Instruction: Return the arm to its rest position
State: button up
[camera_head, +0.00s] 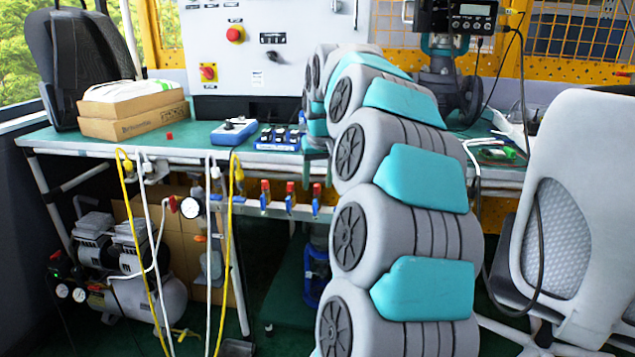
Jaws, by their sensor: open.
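My arm, with grey links and teal covers, rises from the bottom middle and reaches over the green workbench (75,141). Its far end bends down at the bench's middle. My gripper (317,150) is there, small and partly hidden by my own arm links. It is open, and I see nothing held in it. It is just right of a blue device with several knobs (279,138). I cannot tell whether they touch. The valve with its positioner (462,18) stands behind the arm on the right, its lower part partly covered by the arm.
A blue-and-white handheld device (232,131), boxes (135,115) and a small red item are on the bench's left. Hoses and valves hang along its front edge. A grey control cabinet (278,45) stands behind. Chairs stand at left (78,55) and right (575,190).

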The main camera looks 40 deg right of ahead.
jog(key=v, duration=0.7)
jog(key=s+a+f+n+g+y, duration=0.1)
jog(key=s+a+f, duration=0.2)
jog(key=a, duration=0.4)
jog(key=s+a+f+n+g, duration=0.1)
jog(key=s+a+f+n, duration=0.2)
jog(key=a, duration=0.4)
jog(key=s+a+f+y, duration=0.1)
jog(key=s+a+f, duration=0.25)
jog(key=a, duration=0.35)
jog(key=s+a+f+g, duration=0.1)
jog(key=s+a+f, duration=0.2)
jog(key=s, duration=0.4)
jog(key=s+a+f+n+g, duration=0.1)
jog(key=s+a+f, duration=0.3)
jog(key=s+f, duration=0.2)
jog(key=s+a+f+g, duration=0.1)
jog(key=s+a+f, duration=0.2)
jog(key=s+f, duration=0.2)
jog(key=s, duration=0.3)
jog(key=shift+s+a+g, duration=0.15)
jog(key=shift+s+g, duration=0.1)
jog(key=shift+g, duration=0.15)
jog(key=shift+f, duration=0.1)
